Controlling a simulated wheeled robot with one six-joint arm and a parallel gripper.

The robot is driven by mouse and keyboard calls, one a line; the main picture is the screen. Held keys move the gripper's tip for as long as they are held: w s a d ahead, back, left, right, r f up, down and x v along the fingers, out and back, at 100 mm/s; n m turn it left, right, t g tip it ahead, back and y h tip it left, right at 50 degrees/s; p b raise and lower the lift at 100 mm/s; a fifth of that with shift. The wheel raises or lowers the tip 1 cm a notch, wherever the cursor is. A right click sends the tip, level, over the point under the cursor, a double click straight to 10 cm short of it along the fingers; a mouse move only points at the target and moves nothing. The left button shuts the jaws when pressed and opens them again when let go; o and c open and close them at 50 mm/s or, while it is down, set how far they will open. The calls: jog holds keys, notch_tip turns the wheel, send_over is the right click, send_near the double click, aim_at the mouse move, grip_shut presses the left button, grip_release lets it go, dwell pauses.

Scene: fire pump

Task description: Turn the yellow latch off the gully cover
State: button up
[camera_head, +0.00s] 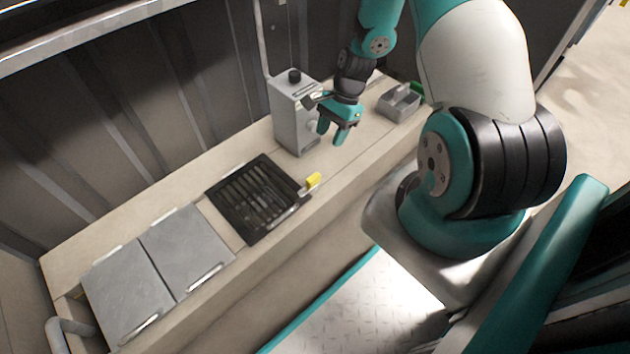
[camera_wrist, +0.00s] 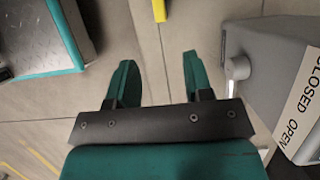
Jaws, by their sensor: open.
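The yellow latch (camera_head: 313,180) sits at the right edge of the dark slatted gully cover (camera_head: 236,219), on the counter. The cover lies flat in a black frame. In the wrist view the yellow latch (camera_wrist: 160,10) shows at the top edge, cut off by the frame, beyond my fingertips. My gripper (camera_head: 332,132) is open and empty above the counter, beside the grey box and up and to the right of the latch. In the wrist view my gripper (camera_wrist: 158,70) has its two teal fingers apart with bare counter between them.
A grey box (camera_head: 287,115) with a black knob stands close by my gripper; its "CLOSED OPEN" label (camera_wrist: 302,105) shows in the wrist view. A small grey tray (camera_head: 400,103) is at the right. Two grey lids (camera_head: 186,248) lie left of the cover. The counter's front strip is clear.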

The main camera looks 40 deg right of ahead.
aim_at(315, 176)
jog(key=b+x, duration=0.6)
jog(key=x, duration=0.8)
jog(key=shift+a+f+b, duration=0.1)
jog(key=shift+a+b, duration=0.05)
jog(key=shift+b, duration=0.2)
jog(key=shift+c, duration=0.2)
jog(key=c, duration=0.8)
